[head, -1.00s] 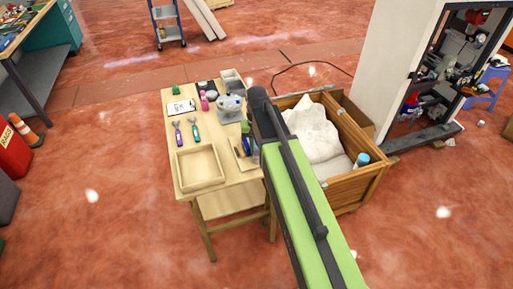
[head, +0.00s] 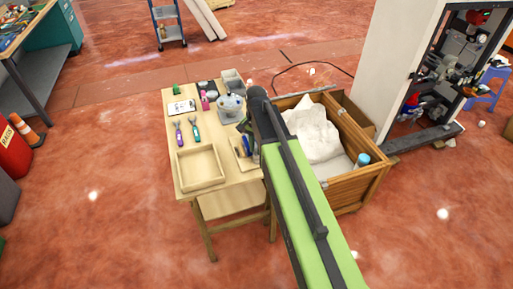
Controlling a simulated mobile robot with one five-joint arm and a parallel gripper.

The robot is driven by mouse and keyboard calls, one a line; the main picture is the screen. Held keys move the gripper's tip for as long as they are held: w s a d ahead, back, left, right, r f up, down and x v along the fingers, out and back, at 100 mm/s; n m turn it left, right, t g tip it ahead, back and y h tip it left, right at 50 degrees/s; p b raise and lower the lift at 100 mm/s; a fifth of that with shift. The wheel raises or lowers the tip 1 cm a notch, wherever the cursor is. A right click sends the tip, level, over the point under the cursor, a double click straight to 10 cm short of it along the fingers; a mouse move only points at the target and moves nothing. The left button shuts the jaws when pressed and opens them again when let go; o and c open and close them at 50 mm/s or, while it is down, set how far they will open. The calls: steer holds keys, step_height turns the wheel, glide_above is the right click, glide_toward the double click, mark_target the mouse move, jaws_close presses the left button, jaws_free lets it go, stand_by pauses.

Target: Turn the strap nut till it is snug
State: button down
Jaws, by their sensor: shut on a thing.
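My arm reaches from the bottom of the head view up to the right edge of the small wooden table (head: 228,197). My gripper's fingers are hidden behind the dark elbow and green link, so I cannot see what they touch. The strap nut cannot be made out. A pale grey and white rounded device with a bluish top (head: 230,104) stands at the table's back right, just left of my arm. A small tray (head: 238,158) with a blue item beside it sits partly behind the arm.
An empty wooden tray (head: 200,185) lies at the table's front. Purple (head: 178,131) and teal (head: 195,130) tools, a white card (head: 181,107) and a pink bottle (head: 205,101) lie behind it. A wooden crate (head: 352,195) with a white sack stands right of my arm.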

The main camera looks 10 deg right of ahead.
steer(key=m, duration=0.7)
steer(key=shift+w+a, duration=0.1)
steer(key=shift+w, duration=0.05)
steer(key=m, duration=0.4)
steer(key=shift+w, duration=0.1)
steer(key=shift+m, duration=2)
steer(key=c, duration=1.3)
jaws_free()
steer(key=shift+w, duration=0.1)
